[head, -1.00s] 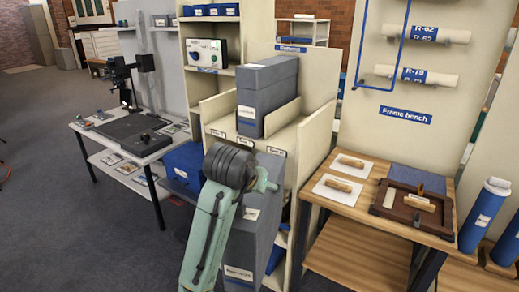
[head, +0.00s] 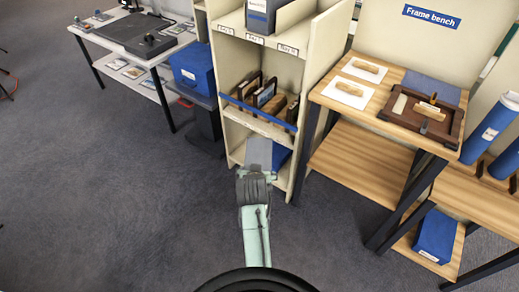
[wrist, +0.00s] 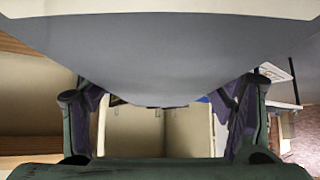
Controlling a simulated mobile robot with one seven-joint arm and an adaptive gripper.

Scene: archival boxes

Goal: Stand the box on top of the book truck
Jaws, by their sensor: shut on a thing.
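My gripper (wrist: 162,98) shows in the wrist view with a finger at each side, shut on a large grey box (wrist: 160,50) that fills the upper part. In the head view my arm reaches forward, low down, and a grey face (head: 258,152), seemingly of this box, shows just past my wrist; the fingers are hidden there. The cream book truck (head: 242,72) stands ahead with labelled bays along its top. Another grey box (head: 262,14) stands in the middle bay, its upper part out of frame. The held box is in front of the truck's lower part.
Brown-and-blue items (head: 265,95) stand on the truck's middle shelf. A blue box (head: 192,68) is to its left, near a table (head: 130,35). The wooden frame bench (head: 350,155) is close on the right. The floor (head: 120,210) at left is clear.

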